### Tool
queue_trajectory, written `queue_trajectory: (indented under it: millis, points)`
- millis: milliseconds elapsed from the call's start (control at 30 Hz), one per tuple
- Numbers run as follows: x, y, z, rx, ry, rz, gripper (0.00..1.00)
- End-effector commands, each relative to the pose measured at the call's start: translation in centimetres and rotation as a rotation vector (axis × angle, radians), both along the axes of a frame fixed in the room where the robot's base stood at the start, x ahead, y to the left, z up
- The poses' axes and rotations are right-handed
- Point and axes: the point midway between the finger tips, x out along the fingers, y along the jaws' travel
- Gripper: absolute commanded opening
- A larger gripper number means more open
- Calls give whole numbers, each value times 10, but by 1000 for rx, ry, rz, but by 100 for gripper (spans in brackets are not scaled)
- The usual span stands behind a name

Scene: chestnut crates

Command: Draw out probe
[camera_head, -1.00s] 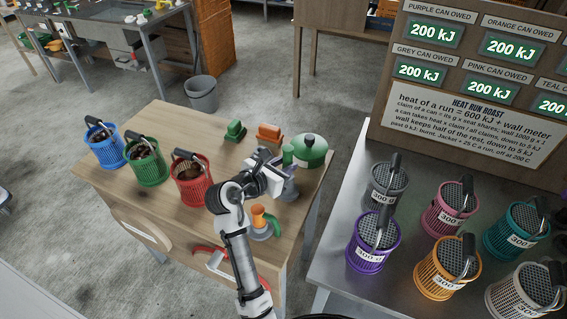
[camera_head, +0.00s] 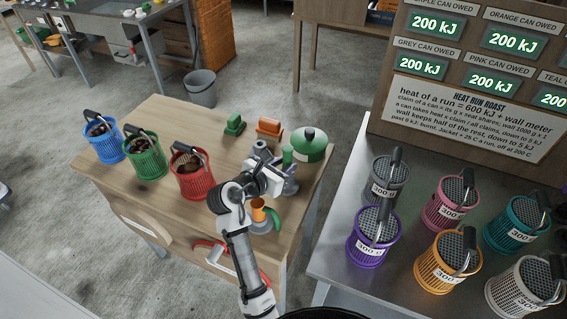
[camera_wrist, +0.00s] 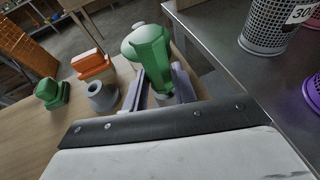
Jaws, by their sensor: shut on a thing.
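I take the green upright piece (camera_head: 287,156) between my fingers to be the probe, though no label shows. My gripper (camera_head: 283,172) is shut on it, over the right part of the wooden table. In the wrist view the green piece (camera_wrist: 160,72) stands between the two grey fingers (camera_wrist: 158,92). Its lower end is mostly hidden, so I cannot tell whether it sits in something. A small grey hollow cup (camera_head: 259,147) stands beside the gripper, and also shows in the wrist view (camera_wrist: 102,96).
A domed green pot (camera_head: 308,147) stands close behind the gripper. Green (camera_head: 234,125) and orange (camera_head: 269,128) blocks stand at the back. An orange piece with a green handle (camera_head: 260,214) stands in front. Red (camera_head: 192,183), green and blue baskets stand left. A metal table (camera_head: 335,245) with several cans is right.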

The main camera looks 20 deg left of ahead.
Motion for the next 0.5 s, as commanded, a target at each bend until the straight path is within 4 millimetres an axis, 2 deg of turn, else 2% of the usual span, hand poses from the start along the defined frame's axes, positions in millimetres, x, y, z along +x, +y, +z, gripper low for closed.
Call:
queue_trajectory:
  millis: [300,333,500]
  points:
    - [0,-1,-9,0,0,-1,0]
    - [0,-1,-9,0,0,-1,28]
    - [0,0,-8,0,0,-1,51]
